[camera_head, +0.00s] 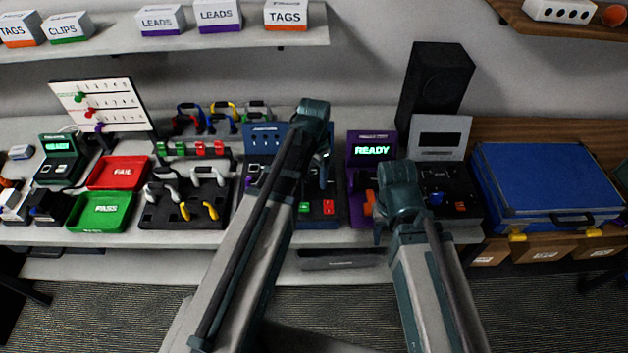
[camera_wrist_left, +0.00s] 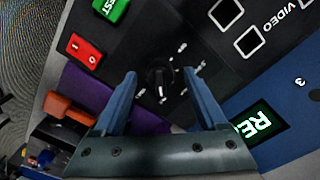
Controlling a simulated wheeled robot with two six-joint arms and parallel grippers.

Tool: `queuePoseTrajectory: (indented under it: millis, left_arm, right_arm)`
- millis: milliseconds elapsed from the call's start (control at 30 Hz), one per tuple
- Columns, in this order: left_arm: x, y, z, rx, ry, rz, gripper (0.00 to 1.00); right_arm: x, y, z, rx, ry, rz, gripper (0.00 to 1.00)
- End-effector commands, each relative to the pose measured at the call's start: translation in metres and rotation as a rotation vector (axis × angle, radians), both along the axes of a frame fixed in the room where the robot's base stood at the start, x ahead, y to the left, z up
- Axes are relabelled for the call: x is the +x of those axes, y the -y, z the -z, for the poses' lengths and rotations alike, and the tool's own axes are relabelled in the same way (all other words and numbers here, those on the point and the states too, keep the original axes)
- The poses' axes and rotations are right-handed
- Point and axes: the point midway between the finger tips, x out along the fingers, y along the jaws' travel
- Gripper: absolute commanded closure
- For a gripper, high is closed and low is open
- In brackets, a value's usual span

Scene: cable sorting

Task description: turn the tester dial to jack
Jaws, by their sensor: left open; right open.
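The tester dial (camera_wrist_left: 159,75) is a small black knob with a white mark, set in the dark tester panel (camera_wrist_left: 195,42) in the left wrist view. The small white labels around it are too blurred to read. My left gripper (camera_wrist_left: 160,80) is open, with one finger on each side of the dial; I cannot tell whether they touch it. In the head view my left gripper (camera_head: 324,172) points down over the tester (camera_head: 264,136) and hides the dial. My right gripper (camera_head: 381,226) is open, in front of the purple unit (camera_head: 372,139).
A green button (camera_wrist_left: 112,8) and a red button (camera_wrist_left: 84,51) sit near the dial. A green tray (camera_head: 99,212), a red tray (camera_head: 118,172) and a cable rack (camera_head: 186,214) lie to the left. A blue case (camera_head: 545,180) stands at the right, a black speaker (camera_head: 434,85) behind.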

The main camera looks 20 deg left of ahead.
Motion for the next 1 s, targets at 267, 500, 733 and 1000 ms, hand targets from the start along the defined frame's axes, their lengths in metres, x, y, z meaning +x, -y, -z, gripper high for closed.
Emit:
queuePoseTrajectory:
  millis: [267,500,733,1000]
  left_arm:
    - [0.0,0.0,0.0005,0.0,0.0,0.0,0.28]
    - [0.0,0.0,0.0006,0.0,0.0,0.0,0.71]
    - [0.0,0.0,0.0006,0.0,0.0,0.0,1.0]
    - [0.0,0.0,0.0006,0.0,0.0,-0.04,1.0]
  right_arm:
    - [0.0,0.0001,0.0005,0.0,0.0,0.0,0.5]
    - [0.0,0.0001,0.0006,0.0,0.0,0.0,0.5]
    - [0.0,0.0001,0.0006,0.0,0.0,0.0,0.5]
    - [0.0,0.0001,0.0006,0.0,0.0,0.0,0.5]
